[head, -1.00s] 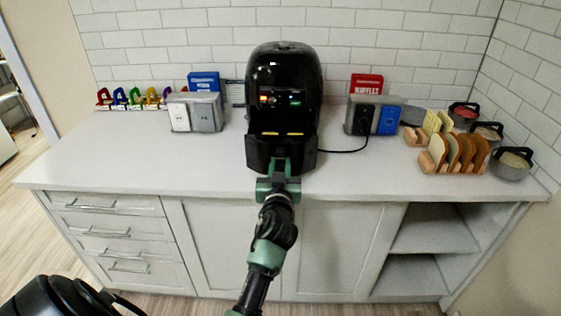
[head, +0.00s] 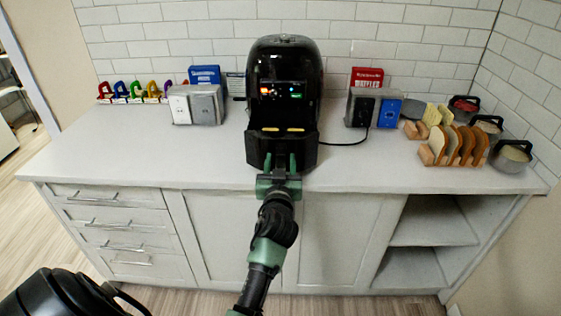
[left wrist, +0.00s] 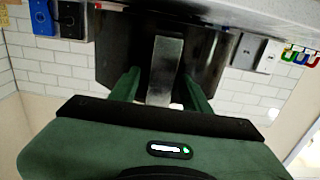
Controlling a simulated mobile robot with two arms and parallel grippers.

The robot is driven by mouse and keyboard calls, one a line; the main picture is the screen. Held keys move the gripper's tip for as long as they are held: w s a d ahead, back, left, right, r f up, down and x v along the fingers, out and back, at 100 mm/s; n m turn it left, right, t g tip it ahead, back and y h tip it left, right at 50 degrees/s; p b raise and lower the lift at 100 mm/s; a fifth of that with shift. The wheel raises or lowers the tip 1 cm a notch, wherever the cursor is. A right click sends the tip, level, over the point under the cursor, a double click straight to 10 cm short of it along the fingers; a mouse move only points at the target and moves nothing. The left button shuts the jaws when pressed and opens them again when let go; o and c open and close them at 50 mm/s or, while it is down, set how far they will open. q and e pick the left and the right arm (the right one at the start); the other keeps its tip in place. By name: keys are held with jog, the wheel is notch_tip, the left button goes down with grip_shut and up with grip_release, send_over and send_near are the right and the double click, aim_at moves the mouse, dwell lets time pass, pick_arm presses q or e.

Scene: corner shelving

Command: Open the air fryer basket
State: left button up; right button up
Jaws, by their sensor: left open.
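The black air fryer (head: 284,65) stands at the back middle of the counter. Its basket (head: 308,157) sticks out toward me, and its open top shows yellow pieces of food (head: 270,129) inside. My left gripper (head: 280,162) is in front of the basket with its fingers apart. In the left wrist view, the grey metal handle (left wrist: 163,70) of the basket stands between the two open fingers (left wrist: 160,88), with gaps on both sides. My right gripper is not in view.
Bread in a wooden rack (head: 455,150) and several bowls (head: 513,154) stand at the right. The front left counter (head: 130,150) is clear.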

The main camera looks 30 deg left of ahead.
pick_arm(q)
jog(key=shift+r, duration=0.1)
notch_tip(320, 180, up, 20)
jog(key=shift+p, duration=0.4)
dwell(0.5)
